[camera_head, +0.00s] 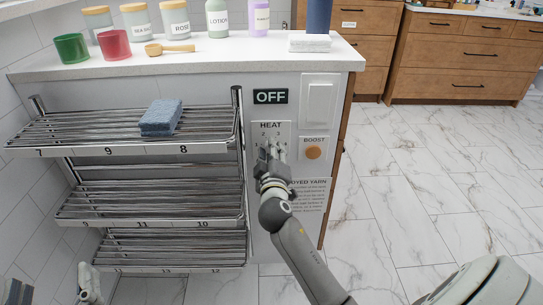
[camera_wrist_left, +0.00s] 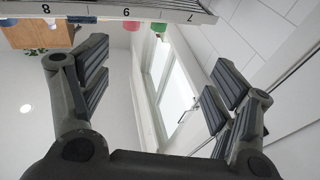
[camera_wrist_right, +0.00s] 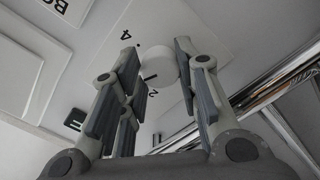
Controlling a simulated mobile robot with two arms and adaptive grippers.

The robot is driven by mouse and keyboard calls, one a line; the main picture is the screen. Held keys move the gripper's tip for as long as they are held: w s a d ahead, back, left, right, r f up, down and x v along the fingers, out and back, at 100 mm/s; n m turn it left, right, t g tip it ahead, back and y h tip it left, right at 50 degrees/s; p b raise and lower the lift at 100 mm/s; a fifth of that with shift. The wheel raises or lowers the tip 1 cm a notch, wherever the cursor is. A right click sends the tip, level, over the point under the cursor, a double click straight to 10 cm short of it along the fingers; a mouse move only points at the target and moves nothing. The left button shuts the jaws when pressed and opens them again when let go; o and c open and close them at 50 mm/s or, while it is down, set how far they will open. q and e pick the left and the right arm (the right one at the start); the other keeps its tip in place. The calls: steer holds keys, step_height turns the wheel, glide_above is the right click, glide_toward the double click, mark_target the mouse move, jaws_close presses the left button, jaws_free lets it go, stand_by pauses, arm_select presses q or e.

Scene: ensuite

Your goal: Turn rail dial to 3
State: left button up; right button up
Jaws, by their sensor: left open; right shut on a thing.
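The rail dial (camera_wrist_right: 158,65) is a white round knob on the white heat panel (camera_head: 285,128), which carries numbers around it. My right gripper (camera_head: 271,150) is at the panel and shut on the dial. In the right wrist view its fingers (camera_wrist_right: 157,55) stand on both sides of the knob. A 4 and a 2 are readable there, and a dark mark shows beside the knob near the 2. I cannot tell the dial's exact setting. In the head view the gripper hides most of the dial. My left gripper (camera_wrist_left: 160,75) is open and empty, low at the left.
A dark OFF display (camera_head: 270,96) sits above the panel. A white switch (camera_head: 319,104) and an orange boost button (camera_head: 313,153) are to the right. Chrome racks (camera_head: 150,204) with a blue folded cloth (camera_head: 161,116) stand left. Jars line the counter (camera_head: 215,60). Floor at right is clear.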

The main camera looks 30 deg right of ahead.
arm_select(q)
steer(key=shift+s+d+r+t+h, duration=0.1)
steer(key=shift+s+r+t+h, duration=0.1)
steer(key=shift+r+t, duration=0.3)
steer(key=shift+s+r+t+h, duration=0.1)
steer(key=shift+r+t+h, duration=0.1)
steer(key=shift+r, duration=0.5)
arm_select(e)
steer(key=shift+m, duration=0.5)
steer(key=o, duration=1)
steer(key=shift+o, duration=0.2)
steer(key=v, duration=1.2)
steer(key=shift+a, duration=0.1)
